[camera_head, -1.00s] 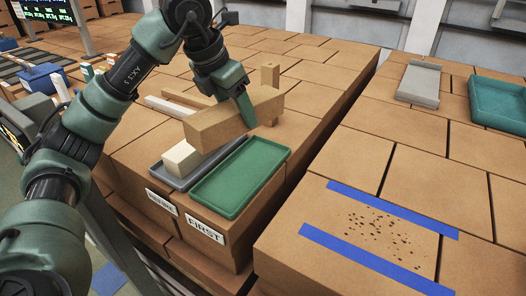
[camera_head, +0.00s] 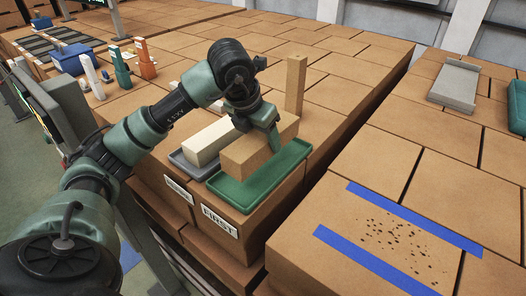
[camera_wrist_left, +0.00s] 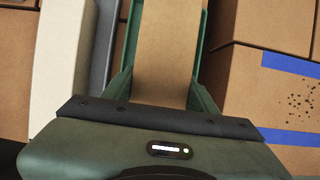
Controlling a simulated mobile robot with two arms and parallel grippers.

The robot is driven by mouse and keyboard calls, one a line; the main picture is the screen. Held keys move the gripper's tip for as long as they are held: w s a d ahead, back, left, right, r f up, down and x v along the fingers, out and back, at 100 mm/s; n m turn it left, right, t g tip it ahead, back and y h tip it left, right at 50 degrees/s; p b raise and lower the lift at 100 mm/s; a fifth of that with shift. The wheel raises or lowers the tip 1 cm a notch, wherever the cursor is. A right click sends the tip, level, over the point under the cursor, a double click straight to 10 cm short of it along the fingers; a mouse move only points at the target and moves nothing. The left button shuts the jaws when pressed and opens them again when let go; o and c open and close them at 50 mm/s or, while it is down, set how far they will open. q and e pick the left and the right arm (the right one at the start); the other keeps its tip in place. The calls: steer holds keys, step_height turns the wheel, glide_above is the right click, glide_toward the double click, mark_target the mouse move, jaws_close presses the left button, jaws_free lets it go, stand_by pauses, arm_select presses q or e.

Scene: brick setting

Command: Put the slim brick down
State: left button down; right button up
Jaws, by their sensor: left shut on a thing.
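My left gripper (camera_head: 272,138) is shut on the slim brick, a long tan block (camera_head: 248,155). The brick lies level over the green tray (camera_head: 292,160), above the FIRST label; I cannot tell whether it touches the tray floor. In the left wrist view the brick (camera_wrist_left: 168,45) runs between the two green fingers of the gripper (camera_wrist_left: 164,92). A cream brick (camera_head: 206,142) lies in the grey tray (camera_head: 184,163) just left of it; it also shows in the wrist view (camera_wrist_left: 57,65). My right gripper is not in view.
A tall tan block (camera_head: 295,86) stands upright behind the green tray. A blue bin (camera_head: 76,60) and small coloured pieces stand at the back left. A gap separates this surface from the right one, with blue tape strips (camera_head: 370,262) and a grey tray (camera_head: 455,87).

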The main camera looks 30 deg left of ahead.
arm_select(q)
step_height(320, 180, down, 4)
steer(key=shift+f+p, duration=0.15)
steer(key=shift+p, duration=0.25)
steer(key=shift+f, duration=0.4)
steer(key=shift+c, duration=2.2)
jaws_free()
steer(key=b+v, duration=0.2)
steer(key=v, duration=0.8)
steer(key=shift+s+r, duration=0.15)
steer(key=shift+r, duration=0.1)
steer(key=shift+s+r, duration=0.35)
steer(key=shift+r, duration=0.3)
